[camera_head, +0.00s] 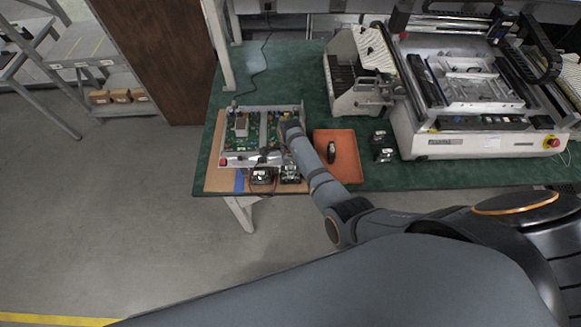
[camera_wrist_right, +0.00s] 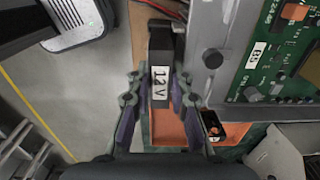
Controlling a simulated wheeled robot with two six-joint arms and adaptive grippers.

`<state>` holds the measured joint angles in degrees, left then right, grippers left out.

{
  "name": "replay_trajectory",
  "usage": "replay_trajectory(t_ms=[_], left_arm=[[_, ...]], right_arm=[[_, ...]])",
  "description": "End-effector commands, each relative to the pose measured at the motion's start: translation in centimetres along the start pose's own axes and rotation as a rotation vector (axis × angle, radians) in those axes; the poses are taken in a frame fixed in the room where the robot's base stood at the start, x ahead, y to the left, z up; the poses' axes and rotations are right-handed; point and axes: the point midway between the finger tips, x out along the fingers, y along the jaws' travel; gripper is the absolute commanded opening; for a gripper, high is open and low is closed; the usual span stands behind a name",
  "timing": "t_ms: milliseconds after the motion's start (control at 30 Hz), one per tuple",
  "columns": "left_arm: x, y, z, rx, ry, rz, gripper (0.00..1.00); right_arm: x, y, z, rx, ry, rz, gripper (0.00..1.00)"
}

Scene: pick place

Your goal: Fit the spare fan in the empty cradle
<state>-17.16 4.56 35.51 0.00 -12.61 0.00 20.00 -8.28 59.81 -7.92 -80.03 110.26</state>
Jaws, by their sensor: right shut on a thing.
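My right gripper (camera_wrist_right: 161,82) is shut on a dark block labelled 12V (camera_wrist_right: 160,45), seen edge-on in the right wrist view; this appears to be the spare fan. The block is beside the grey metal wall of the chassis (camera_wrist_right: 206,42); I cannot tell whether they touch. In the head view my right arm reaches the right side of the open chassis (camera_head: 230,160), hiding the held block and part of that side. Dark fan-like units (camera_head: 262,176) sit at its front edge. I cannot make out the empty cradle. My left gripper is not in view.
An orange tray (camera_head: 347,139) holding a small black labelled part (camera_head: 331,152) lies right of the chassis. Small dark parts (camera_head: 384,155) stand beyond it, near a large white machine (camera_head: 480,145). The green table's front edge is close to the chassis.

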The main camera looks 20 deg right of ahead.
Motion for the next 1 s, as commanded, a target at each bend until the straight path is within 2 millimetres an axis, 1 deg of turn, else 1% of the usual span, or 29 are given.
replay_trajectory(t_ms=[133,400,433,600,833,900,967,1000], left_arm=[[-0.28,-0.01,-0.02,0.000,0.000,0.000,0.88],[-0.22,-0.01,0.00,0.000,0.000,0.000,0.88],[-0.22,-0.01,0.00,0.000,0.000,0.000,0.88],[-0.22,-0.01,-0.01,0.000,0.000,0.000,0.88],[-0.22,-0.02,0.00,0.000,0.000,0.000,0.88],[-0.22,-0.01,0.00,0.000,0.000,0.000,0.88],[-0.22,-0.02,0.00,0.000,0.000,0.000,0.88],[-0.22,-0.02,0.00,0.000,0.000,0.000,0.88]], right_arm=[[0.00,-0.03,-0.01,0.000,0.000,0.000,0.00],[0.11,-0.03,0.00,0.000,0.000,0.000,0.00],[0.11,-0.03,0.00,0.000,0.000,0.000,0.23],[0.12,-0.03,0.00,0.000,0.000,0.000,0.46],[0.13,-0.02,0.00,0.000,0.000,0.000,0.46],[0.15,0.00,-0.01,0.000,0.000,0.000,0.37],[0.16,0.02,-0.01,0.000,0.000,0.001,0.29],[0.17,0.03,-0.01,0.000,0.000,0.001,0.29]])
